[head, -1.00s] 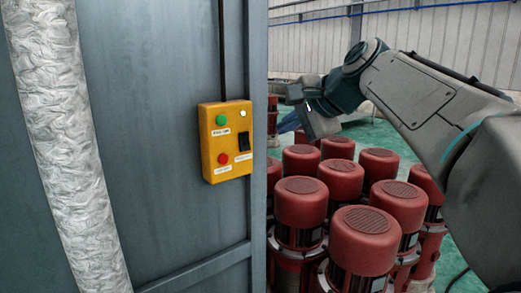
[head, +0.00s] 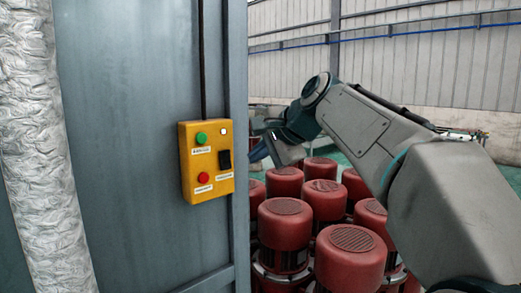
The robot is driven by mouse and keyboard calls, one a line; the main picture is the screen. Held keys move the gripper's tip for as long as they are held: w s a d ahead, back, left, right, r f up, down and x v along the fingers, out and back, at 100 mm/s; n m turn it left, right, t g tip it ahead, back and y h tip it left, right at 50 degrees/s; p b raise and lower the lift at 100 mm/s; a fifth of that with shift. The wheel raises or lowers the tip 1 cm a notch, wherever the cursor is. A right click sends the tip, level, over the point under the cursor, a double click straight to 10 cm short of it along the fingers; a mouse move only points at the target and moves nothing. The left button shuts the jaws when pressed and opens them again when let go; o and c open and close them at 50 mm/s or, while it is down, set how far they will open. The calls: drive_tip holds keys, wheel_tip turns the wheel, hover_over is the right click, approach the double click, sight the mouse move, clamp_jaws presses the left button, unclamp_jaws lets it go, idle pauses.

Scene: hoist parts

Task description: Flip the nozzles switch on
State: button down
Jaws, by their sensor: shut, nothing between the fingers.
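A yellow control box (head: 207,178) is fixed to the grey panel, left of centre. It has a green button (head: 201,138), a red button (head: 204,177), a small pale lamp (head: 223,131) with a reddish rim, and a black rocker switch (head: 225,160) on its right side. The small labels are too blurred to read, so I cannot tell which control is named for the nozzles. My gripper (head: 257,153) is shut and empty, just right of the panel's edge in the picture, pointing left and down. It appears apart from the box; its depth is hard to judge.
The grey panel (head: 120,130) ends in a vertical edge just right of the box. A silvery wrapped pipe (head: 45,150) runs down the left side. Several red motors (head: 350,255) stand on the green floor below and behind my arm. A dark cable runs up from the box.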

sight(227, 168)
drive_tip(key=shift+w+a+r+p+x, duration=0.15)
drive_tip(key=shift+r+p+x, duration=0.1)
drive_tip(key=shift+x, duration=1.3)
drive_tip(key=shift+w+a+r+p+x, duration=0.1)
drive_tip(key=shift+r+p+x, duration=0.2)
drive_tip(key=shift+x, duration=1.3)
drive_tip(key=shift+w+a+r+p+x, duration=0.15)
drive_tip(key=shift+r+p+x, duration=0.1)
drive_tip(key=shift+x, duration=1.3)
drive_tip(key=shift+f, duration=0.1)
